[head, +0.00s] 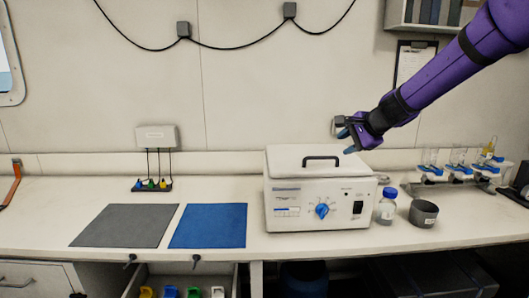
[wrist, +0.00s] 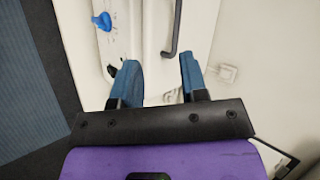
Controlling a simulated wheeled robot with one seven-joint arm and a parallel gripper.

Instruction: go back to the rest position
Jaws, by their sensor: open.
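My gripper (head: 346,137) is at the end of my purple arm, raised above the right end of the white incubator box (head: 280,215) in the head view. In the wrist view my gripper (wrist: 157,80) has its two blue fingers apart with nothing between them. The incubator's lid (head: 285,158) is down on the box, with a black handle (head: 322,158) on top. The handle also shows in the wrist view (wrist: 177,25), beyond the fingers and apart from them. A blue dial (head: 322,210) is on the box's front.
A grey mat (head: 125,226) and a blue mat (head: 208,226) lie left of the incubator. A blue-capped bottle (head: 387,207) and a grey bowl (head: 423,213) stand close on its right. A rack with glassware (head: 458,172) is further right. A drawer (head: 180,273) below stands open with coloured items.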

